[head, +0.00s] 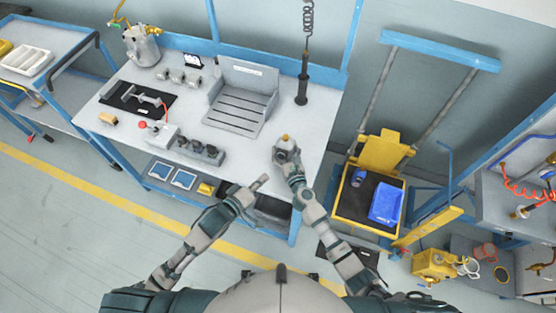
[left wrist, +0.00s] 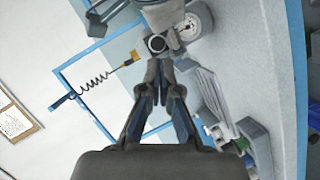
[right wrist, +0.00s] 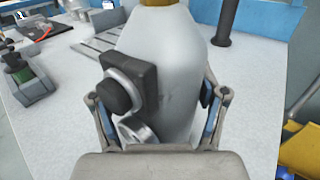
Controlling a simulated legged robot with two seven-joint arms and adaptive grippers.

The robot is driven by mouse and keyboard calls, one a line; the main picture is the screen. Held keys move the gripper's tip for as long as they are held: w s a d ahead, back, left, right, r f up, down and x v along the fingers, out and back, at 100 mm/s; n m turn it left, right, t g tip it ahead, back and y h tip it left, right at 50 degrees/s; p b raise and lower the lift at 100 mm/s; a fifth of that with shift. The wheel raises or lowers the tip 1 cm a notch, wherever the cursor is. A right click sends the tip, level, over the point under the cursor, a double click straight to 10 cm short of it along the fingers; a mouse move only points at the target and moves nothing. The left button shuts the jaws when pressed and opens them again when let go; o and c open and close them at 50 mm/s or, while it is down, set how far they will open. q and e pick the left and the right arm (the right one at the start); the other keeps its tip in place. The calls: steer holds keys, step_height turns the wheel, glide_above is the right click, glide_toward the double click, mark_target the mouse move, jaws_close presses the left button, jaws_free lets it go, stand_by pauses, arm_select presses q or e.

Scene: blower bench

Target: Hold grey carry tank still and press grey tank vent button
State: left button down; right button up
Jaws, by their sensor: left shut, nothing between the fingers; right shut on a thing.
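The grey carry tank (head: 286,157) stands near the front right of the bench, a yellow-brown cap on top. In the right wrist view the tank (right wrist: 175,60) fills the middle, with a black block and round dark knob, likely the vent button (right wrist: 118,92), on its left side. My right gripper (right wrist: 160,112) is shut on the tank's body, one finger at each side. My left gripper (head: 264,179) is shut and empty, just left and in front of the tank. In the left wrist view its closed fingertips (left wrist: 163,66) lie just below a dark round part; contact is unclear.
A black post (head: 303,85) stands behind the tank. A yellow cart with a blue bin (head: 386,203) is right of the bench.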

arm_select(q)
steer(key=s+r+m+y, duration=0.2)
steer(key=m, duration=1.1)
steer(key=s+d+r+m+y, duration=0.1)
steer(key=s+r+m+y, duration=0.1)
steer(key=m, duration=1.2)
steer(key=shift+s+g+y, duration=0.3)
steer(key=shift+g+y, duration=0.1)
steer(key=shift+y, duration=0.1)
